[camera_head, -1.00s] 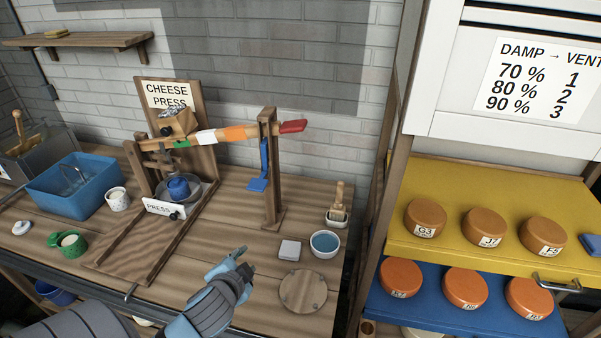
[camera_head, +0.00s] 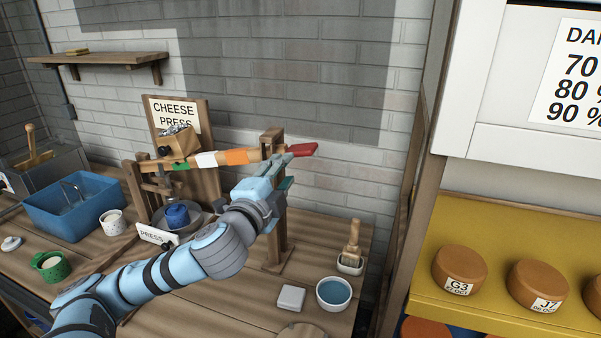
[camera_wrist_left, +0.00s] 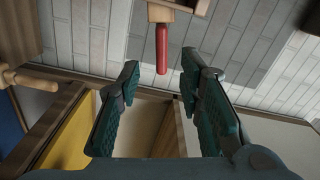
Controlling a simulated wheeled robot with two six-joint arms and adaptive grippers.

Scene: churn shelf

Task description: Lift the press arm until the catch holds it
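The press arm (camera_head: 235,156) is a wooden beam with green, white and orange bands and a red handle (camera_head: 301,150) at its right end. It slopes slightly up to the right, passing the upright post (camera_head: 272,253). In the left wrist view the red handle (camera_wrist_left: 162,48) shows beyond my fingertips, between them in the picture. My left gripper (camera_head: 285,172) is just below the handle, in front of the post; its fingers (camera_wrist_left: 160,75) are spread and empty. The blue catch on the post is mostly hidden behind my gripper. My right gripper is not in view.
A weight box (camera_head: 179,143) rides on the beam's left part. A blue cup (camera_head: 177,215) sits in the press below. A blue bin (camera_head: 70,212) stands left. A brush holder (camera_head: 351,264), a bowl (camera_head: 334,292) and a white block (camera_head: 291,298) stand at the front right. Cheese shelves are at right.

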